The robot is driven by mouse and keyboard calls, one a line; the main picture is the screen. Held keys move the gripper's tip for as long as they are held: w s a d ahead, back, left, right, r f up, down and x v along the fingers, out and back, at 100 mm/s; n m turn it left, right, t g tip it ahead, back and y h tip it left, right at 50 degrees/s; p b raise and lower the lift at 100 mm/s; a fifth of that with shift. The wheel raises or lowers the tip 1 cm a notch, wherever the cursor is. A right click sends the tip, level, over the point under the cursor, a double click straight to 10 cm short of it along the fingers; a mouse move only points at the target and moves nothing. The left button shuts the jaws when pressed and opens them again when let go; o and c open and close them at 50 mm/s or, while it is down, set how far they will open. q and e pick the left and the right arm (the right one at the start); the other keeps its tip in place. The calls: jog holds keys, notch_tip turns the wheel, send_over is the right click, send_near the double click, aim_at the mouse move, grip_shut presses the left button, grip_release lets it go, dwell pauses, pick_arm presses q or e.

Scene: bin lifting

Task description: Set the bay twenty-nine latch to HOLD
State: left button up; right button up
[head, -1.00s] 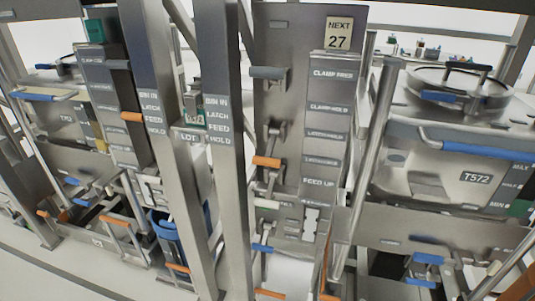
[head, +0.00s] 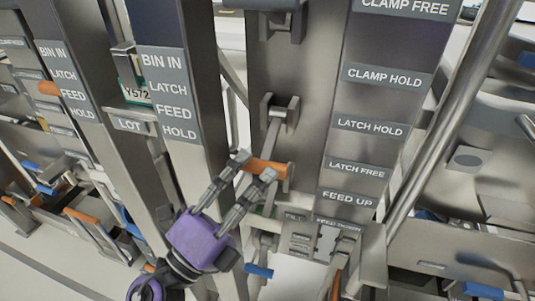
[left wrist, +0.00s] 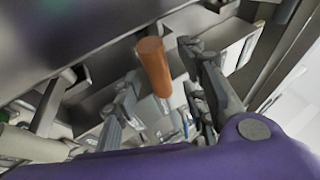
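The latch lever has an orange handle (head: 268,167), which hangs on a grey link from a pivot bracket on the metal post. The handle sits about level with the LATCH FREE label (head: 357,171), below the LATCH HOLD label (head: 370,128). My left gripper (head: 255,168) is at the handle's left part with its purple body below left. In the left wrist view the orange handle (left wrist: 154,66) lies between the two spread fingers (left wrist: 160,62), with a visible gap to the left finger. I cannot tell whether the right finger touches it. My right gripper is not in view.
A CLAMP HOLD label (head: 388,76) and a FEED UP label (head: 347,199) are on the same panel. A blue handle (head: 258,271) is below the gripper. An upright post with BIN IN, LATCH, FEED and HOLD labels (head: 170,88) stands close on the left.

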aim_at(268, 160)
pick_arm(q)
jog(key=shift+p+x, duration=0.6)
jog(key=shift+x, duration=1.55)
jog(key=shift+w+f, duration=0.15)
grip_shut()
